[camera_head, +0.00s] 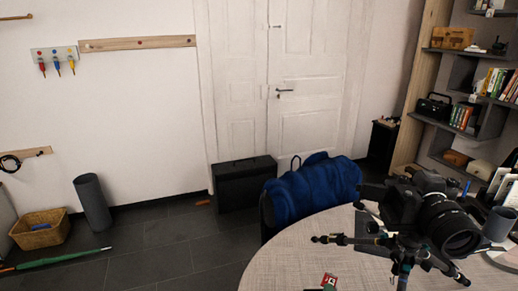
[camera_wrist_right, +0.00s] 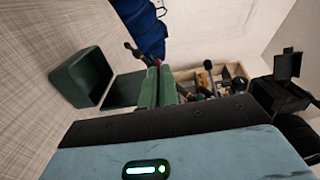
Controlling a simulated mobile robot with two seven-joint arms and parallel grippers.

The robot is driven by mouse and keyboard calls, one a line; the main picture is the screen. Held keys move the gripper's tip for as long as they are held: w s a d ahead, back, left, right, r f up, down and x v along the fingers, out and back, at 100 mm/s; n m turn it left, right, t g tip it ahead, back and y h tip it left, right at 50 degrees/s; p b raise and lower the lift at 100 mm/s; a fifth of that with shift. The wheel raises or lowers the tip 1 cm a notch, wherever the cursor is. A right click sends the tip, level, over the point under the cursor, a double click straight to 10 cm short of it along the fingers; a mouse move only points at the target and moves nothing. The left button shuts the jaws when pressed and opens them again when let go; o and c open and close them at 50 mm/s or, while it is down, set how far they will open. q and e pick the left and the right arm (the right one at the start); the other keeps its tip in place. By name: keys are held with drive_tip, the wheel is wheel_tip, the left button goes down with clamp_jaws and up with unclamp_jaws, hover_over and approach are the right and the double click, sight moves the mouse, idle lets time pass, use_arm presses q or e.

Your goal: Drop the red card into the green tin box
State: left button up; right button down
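My right gripper (camera_wrist_right: 158,72) has green fingers close together in the right wrist view. A thin red edge, the red card (camera_wrist_right: 158,62), shows between their tips. In the head view the red card (camera_head: 330,279) shows at the bottom edge, over the near part of the table, with a bit of the green fingers (camera_head: 328,288) below it. The green tin box (camera_wrist_right: 82,76) stands open on the pale table in the right wrist view, to the left of the fingers and apart from them. The box is outside the head view. My left gripper is not in view.
A black camera on a small tripod (camera_head: 432,212) stands on the round table (camera_head: 292,257), right of the card. A grey mug (camera_head: 499,224) is beside it. The table's left part is clear in the head view.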

drive_tip(key=c, duration=2.1)
unclamp_jaws()
drive_tip(key=shift+c, duration=0.2)
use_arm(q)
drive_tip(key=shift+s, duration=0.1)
use_arm(e)
drive_tip(key=o, duration=0.6)
drive_tip(key=shift+c, duration=0.2)
drive_tip(key=shift+s, duration=0.1)
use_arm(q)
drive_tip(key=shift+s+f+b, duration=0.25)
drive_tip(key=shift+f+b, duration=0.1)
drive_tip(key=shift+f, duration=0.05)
use_arm(e)
drive_tip(key=s, duration=0.7)
drive_tip(key=shift+s+a, duration=0.15)
drive_tip(key=shift+s, duration=0.15)
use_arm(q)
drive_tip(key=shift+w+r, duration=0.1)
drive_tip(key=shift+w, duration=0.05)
